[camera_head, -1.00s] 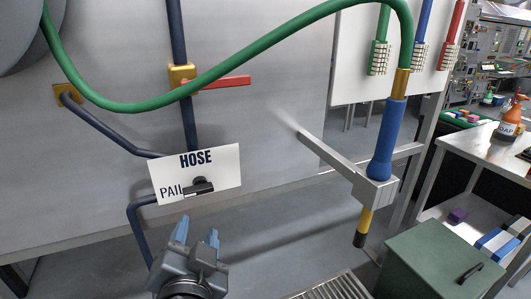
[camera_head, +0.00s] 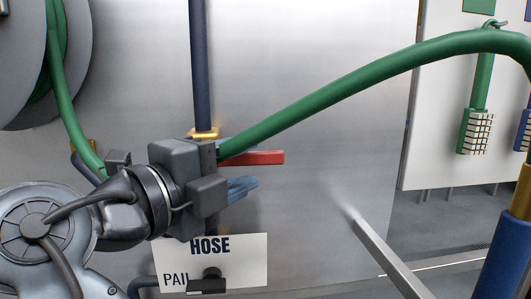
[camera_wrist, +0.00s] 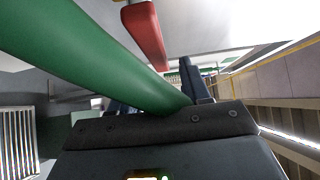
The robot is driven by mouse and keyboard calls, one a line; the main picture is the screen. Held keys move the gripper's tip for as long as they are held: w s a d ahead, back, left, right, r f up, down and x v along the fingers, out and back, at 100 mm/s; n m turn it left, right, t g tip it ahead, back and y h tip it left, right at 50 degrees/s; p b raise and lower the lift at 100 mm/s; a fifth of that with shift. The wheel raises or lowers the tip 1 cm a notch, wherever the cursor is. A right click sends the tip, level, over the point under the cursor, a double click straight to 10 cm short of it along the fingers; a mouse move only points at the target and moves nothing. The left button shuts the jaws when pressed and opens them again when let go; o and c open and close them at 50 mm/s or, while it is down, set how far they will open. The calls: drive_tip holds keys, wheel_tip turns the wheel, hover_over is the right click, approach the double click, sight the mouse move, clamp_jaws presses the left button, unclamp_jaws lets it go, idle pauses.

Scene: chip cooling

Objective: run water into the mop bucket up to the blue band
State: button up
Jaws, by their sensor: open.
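The red valve lever (camera_head: 262,157) points right from the brass valve on the dark blue pipe (camera_head: 200,75). My gripper (camera_head: 243,168) is open, with its blue fingers close to the lever's left part; contact cannot be told. In the wrist view the lever (camera_wrist: 146,35) shows beyond the fingers and the green hose crosses in front of them. A HOSE/PAIL sign (camera_head: 240,260) is below, and its black selector handle (camera_head: 207,284) points left beside PAIL. No mop bucket or blue band is recognisable in view.
The green hose (camera_head: 350,88) runs from the reel (camera_head: 75,60) close past my gripper to the blue-gripped wand (camera_head: 502,255) at right. A metal bracket arm (camera_head: 388,258) sticks out from the wall. A floor grate (camera_wrist: 18,145) shows in the wrist view.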

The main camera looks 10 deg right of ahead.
sight(256, 160)
drive_tip(key=shift+p+x, duration=0.45)
drive_tip(key=shift+x, duration=1.75)
clamp_jaws()
